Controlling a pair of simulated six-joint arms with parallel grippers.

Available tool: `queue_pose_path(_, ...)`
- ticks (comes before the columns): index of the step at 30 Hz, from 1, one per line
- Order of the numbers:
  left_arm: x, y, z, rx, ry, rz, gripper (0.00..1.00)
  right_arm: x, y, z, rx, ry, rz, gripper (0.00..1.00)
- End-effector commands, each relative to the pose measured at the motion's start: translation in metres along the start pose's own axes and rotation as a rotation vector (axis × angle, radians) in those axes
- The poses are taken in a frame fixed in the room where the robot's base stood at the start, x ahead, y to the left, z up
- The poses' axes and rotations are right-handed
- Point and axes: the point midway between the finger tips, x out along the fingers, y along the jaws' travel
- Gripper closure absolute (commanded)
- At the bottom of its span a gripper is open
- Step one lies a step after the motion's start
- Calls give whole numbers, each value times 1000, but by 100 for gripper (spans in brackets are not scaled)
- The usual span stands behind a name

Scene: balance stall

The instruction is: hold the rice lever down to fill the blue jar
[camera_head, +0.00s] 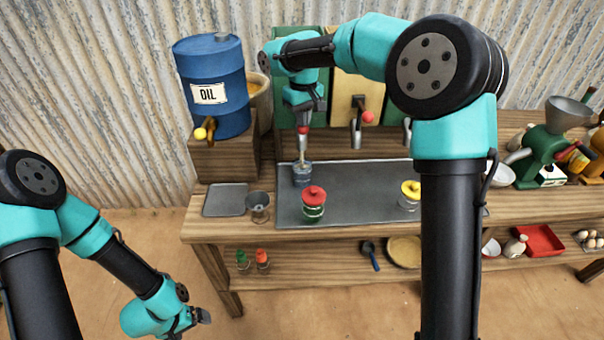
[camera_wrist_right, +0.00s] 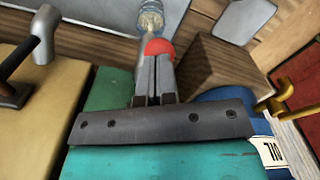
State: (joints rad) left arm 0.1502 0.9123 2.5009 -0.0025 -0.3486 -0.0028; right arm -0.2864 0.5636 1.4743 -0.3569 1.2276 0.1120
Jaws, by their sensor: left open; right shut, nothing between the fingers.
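The blue jar (camera_head: 302,178) stands open on the grey mat below the green dispenser (camera_head: 285,140). A pale stream (camera_head: 302,157) runs down into its mouth. The red lever knob (camera_head: 303,130) is at the dispenser's front, and my right gripper (camera_head: 303,118) is right over it, pointing down. In the right wrist view my shut fingers (camera_wrist_right: 154,82) press against the red knob (camera_wrist_right: 158,47) with nothing between them. The jar (camera_wrist_right: 151,18) shows beyond it; its fill level is unclear. My left gripper (camera_head: 203,317) is open and empty, low in front of the bench.
A red-lidded jar (camera_head: 313,205) and a yellow-lidded jar (camera_head: 409,197) stand on the grey mat (camera_head: 355,197). A metal cup (camera_head: 258,208) is beside the mat's left edge. The oil drum (camera_head: 212,90) stands on a wooden block at left. A yellow dispenser (camera_head: 352,95) is right of the green one.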

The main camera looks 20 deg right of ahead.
Motion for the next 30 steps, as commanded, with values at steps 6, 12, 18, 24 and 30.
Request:
queue_pose_path(6, 0, 0, 0, 0, 0, 0, 5, 0, 0, 0, 0, -1, 0, 100)
queue_pose_path(12, 0, 0, 0, 0, 0, 0, 5, 0, 0, 0, 0, -1, 0, 100)
queue_pose_path(18, 0, 0, 0, 0, 0, 0, 5, -8, 0, 0, 0, 1, 0, 100)
queue_pose_path(24, 0, 0, 0, 0, 0, 0, 5, -43, 0, -1, 1, 4, 0, 100)
queue_pose_path(30, 0, 0, 0, 0, 0, 0, 5, -58, 0, 0, 0, 0, 0, 100)
